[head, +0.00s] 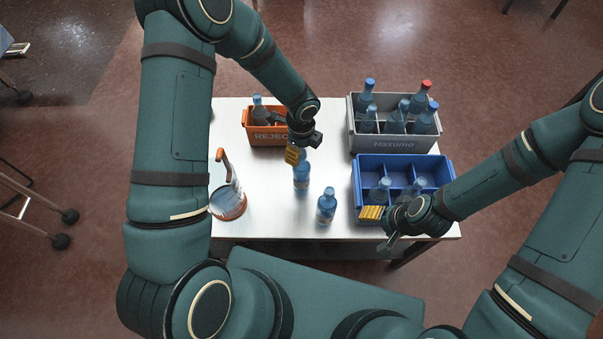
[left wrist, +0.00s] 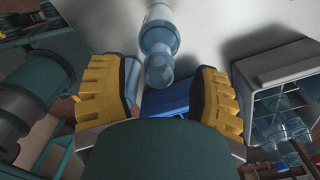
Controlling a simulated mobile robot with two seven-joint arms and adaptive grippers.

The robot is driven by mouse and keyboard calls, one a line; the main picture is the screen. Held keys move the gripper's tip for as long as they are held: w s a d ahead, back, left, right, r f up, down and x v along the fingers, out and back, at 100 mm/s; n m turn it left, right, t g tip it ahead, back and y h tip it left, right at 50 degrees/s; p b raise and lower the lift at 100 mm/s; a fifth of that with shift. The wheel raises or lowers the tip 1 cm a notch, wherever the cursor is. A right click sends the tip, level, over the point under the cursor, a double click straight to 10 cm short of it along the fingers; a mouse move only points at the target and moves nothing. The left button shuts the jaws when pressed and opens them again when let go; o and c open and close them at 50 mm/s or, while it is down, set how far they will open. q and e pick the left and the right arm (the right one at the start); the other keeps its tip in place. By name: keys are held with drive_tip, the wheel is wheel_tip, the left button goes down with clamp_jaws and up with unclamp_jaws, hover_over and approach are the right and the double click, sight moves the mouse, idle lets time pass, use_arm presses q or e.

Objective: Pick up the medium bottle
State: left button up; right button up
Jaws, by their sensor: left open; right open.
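Two blue bottles stand on the white table: one (head: 301,178) right at my left gripper (head: 297,153), the other (head: 326,207) nearer the front edge. Which one is the medium bottle I cannot tell for sure. My left gripper is open. In the left wrist view a bottle (left wrist: 158,48) lies in line with the gap between the yellow fingers (left wrist: 160,95), which are apart and not closed on it. My right gripper (head: 382,222) is open and empty at the front of the blue crate; its fingers are partly hidden.
A blue divided crate (head: 401,163) holds bottles. A grey crate (head: 393,143) behind it holds several bottles, one red-capped. An orange reject bin (head: 268,135) holds at least one bottle. A film roll with an orange handle (head: 228,195) stands left. Table (head: 265,215) is bare at front left.

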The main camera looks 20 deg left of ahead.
use_arm(q)
drive_tip(key=shift+f, duration=0.6)
clamp_jaws()
drive_tip(key=shift+r, duration=0.1)
